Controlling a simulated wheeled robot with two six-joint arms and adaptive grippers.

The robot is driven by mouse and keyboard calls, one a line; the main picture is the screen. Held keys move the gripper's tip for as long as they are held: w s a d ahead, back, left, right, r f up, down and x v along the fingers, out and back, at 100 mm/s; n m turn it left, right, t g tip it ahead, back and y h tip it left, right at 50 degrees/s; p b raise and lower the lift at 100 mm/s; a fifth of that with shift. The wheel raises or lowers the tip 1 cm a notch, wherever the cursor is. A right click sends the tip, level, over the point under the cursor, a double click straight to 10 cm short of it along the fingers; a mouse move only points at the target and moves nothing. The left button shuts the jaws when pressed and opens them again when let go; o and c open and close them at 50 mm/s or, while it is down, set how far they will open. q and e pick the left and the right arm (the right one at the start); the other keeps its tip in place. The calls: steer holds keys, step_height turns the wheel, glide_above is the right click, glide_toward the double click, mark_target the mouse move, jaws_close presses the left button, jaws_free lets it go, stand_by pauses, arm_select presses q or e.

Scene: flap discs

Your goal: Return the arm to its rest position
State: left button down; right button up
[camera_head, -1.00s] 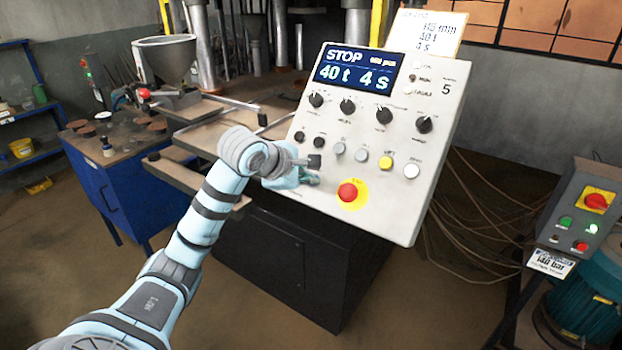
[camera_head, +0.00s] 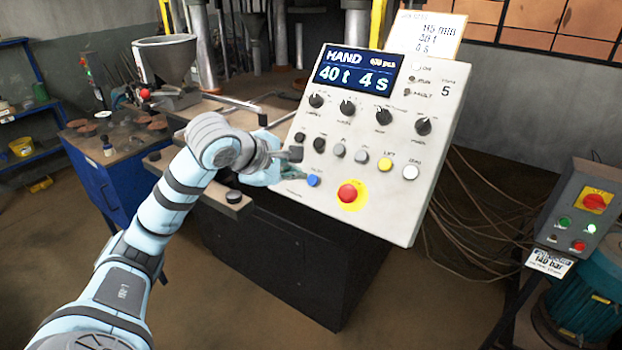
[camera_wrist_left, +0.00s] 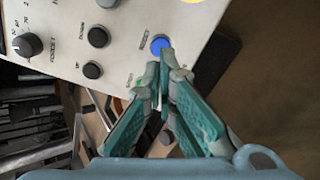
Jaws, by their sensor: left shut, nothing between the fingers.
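My left gripper (camera_head: 300,165) is in front of the lower left of the white control panel (camera_head: 440,150). Its fingers are shut with nothing between them. In the left wrist view the shut fingertips (camera_wrist_left: 163,65) appear just below a blue button (camera_wrist_left: 160,44); I cannot tell whether they touch it. The blue button also shows in the head view (camera_head: 313,180), just right of the fingers. The panel's display (camera_head: 357,71) reads HAND, 40 t, 4 s. My right gripper is not in view.
A red stop button (camera_head: 348,193) on a yellow plate sits right of the blue button. A blue cabinet (camera_head: 95,190) and a metal hopper (camera_head: 165,58) stand at the left. A grey switch box (camera_head: 582,215) stands at the right. The floor in front is clear.

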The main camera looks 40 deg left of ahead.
arm_select(q)
steer(key=shift+s+r, duration=0.3)
steer(key=shift+s, duration=0.15)
